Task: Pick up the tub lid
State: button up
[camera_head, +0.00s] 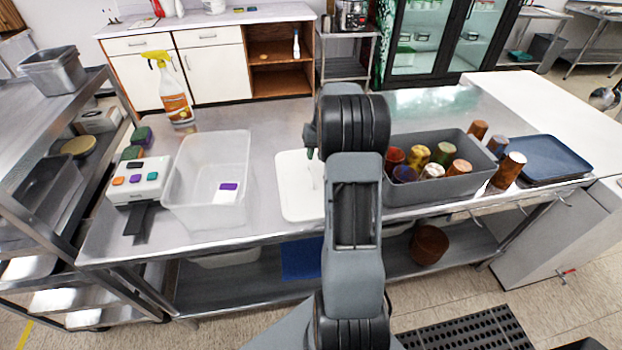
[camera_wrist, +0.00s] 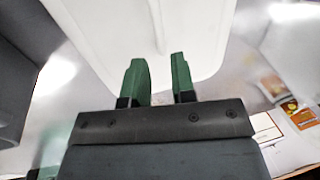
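The tub lid (camera_head: 292,190) is a white, rounded rectangle lying flat on the steel table, partly hidden behind my arm. In the wrist view the lid (camera_wrist: 100,30) fills the top middle, with a thin raised ridge near its centre. My gripper (camera_wrist: 157,80) has two green fingertips, apart with nothing visible between them. They overlap the near edge of the lid in that view; the height above it is unclear. In the head view the gripper is mostly hidden by my arm. A translucent tub (camera_head: 180,190) stands left of the lid with a purple-marked label.
A grey bin (camera_head: 440,189) of several coloured cups stands right of the lid. Blue trays (camera_head: 545,160) lie farther right. A spray bottle (camera_head: 172,95) stands behind the tub. A white box with coloured buttons (camera_head: 138,180) sits at the table's left.

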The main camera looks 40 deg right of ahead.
aim_at(311, 167)
jog(key=shift+w+a+f+p, duration=0.1)
jog(key=shift+a+f+p, duration=0.1)
jog(key=shift+f, duration=0.85)
jog(key=shift+w+a+f+p, duration=0.1)
jog(key=shift+a+f+p, duration=0.15)
jog(key=shift+f, duration=0.85)
jog(key=shift+w+a+f+p, duration=0.1)
jog(key=shift+a+f+p, duration=0.1)
jog(key=shift+f, duration=0.85)
jog(key=shift+c, duration=0.4)
grip_shut()
